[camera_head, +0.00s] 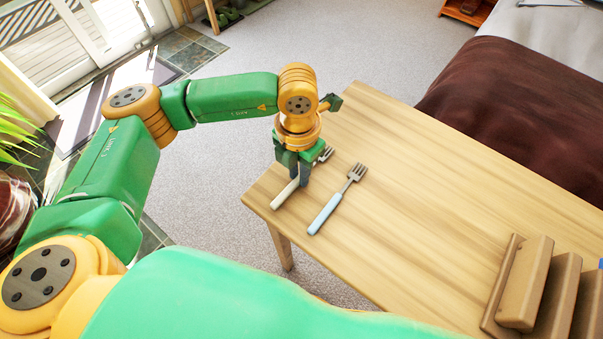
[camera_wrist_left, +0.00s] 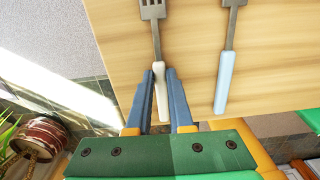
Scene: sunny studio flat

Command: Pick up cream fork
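The cream fork (camera_head: 285,194) lies near the left end of the wooden table, its metal tines pointing up and right in the head view. In the left wrist view the cream fork (camera_wrist_left: 160,93) has its handle between my left gripper's fingertips (camera_wrist_left: 160,74), which appear to press on both sides of it. In the head view my left gripper (camera_head: 298,178) points down at the table and partly hides the handle. I see no clear gap under the fork. My right gripper is not in view.
A light blue fork (camera_head: 326,211) lies just right of the cream one, also in the left wrist view (camera_wrist_left: 223,82). A brown slotted rack (camera_head: 525,285) stands at the table's right. The table (camera_head: 430,200) between is clear. A bed (camera_head: 510,90) stands beyond.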

